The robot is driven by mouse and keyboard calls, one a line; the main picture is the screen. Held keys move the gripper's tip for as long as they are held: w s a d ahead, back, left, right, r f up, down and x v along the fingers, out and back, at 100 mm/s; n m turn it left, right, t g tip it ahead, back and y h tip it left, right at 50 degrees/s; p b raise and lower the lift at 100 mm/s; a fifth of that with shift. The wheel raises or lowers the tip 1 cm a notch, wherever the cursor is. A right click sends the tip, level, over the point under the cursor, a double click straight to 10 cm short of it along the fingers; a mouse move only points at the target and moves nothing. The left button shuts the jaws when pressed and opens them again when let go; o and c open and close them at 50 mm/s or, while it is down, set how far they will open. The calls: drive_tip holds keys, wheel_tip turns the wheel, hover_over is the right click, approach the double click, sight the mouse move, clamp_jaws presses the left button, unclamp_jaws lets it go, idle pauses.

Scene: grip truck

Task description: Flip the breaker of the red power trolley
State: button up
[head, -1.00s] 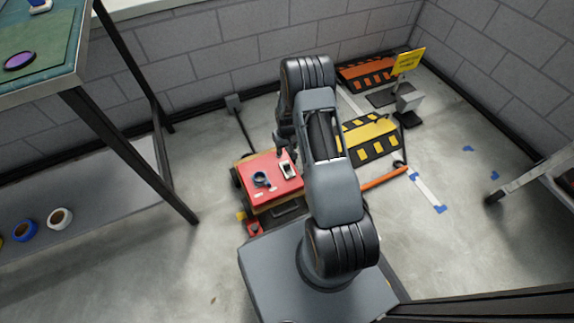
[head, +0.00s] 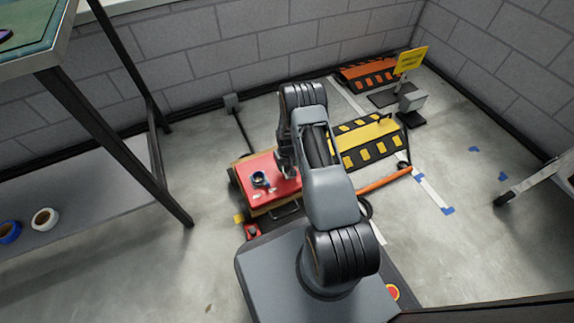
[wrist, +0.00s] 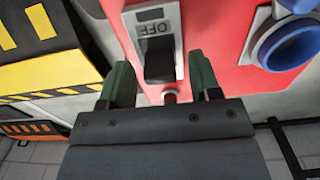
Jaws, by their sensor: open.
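The red power trolley (head: 262,193) stands on the floor left of my arm in the head view. Its red top also shows in the wrist view (wrist: 225,85). The breaker (wrist: 159,59), a dark rocker in a light plate marked OFF, lies just ahead of my fingertips in the wrist view. In the head view my arm hides it. My gripper (wrist: 163,82) is open and empty, its two green fingers apart, one to each side of the breaker's lower end. I cannot tell whether they touch it.
A blue ring-shaped socket (wrist: 285,45) sits right of the breaker on the red top. A black and yellow ramp (head: 368,140) stands close behind my arm. An orange bar (head: 384,179) lies right of the trolley. A workbench (head: 50,55) stands at the left.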

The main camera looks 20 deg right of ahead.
drive_tip(key=c, duration=0.9)
drive_tip(key=shift+w+f+g, duration=0.1)
drive_tip(key=shift+w+g, duration=0.15)
drive_tip(key=shift+g, duration=0.45)
drive_tip(key=shift+w+f+g, duration=0.1)
drive_tip(key=shift+w+g, duration=0.15)
drive_tip(key=shift+g, duration=0.45)
drive_tip(key=shift+r, duration=0.1)
drive_tip(key=o, duration=0.9)
drive_tip(key=p+v, duration=0.5)
drive_tip(key=v, duration=0.8)
drive_tip(key=shift+r, duration=0.4)
drive_tip(key=shift+w, duration=0.1)
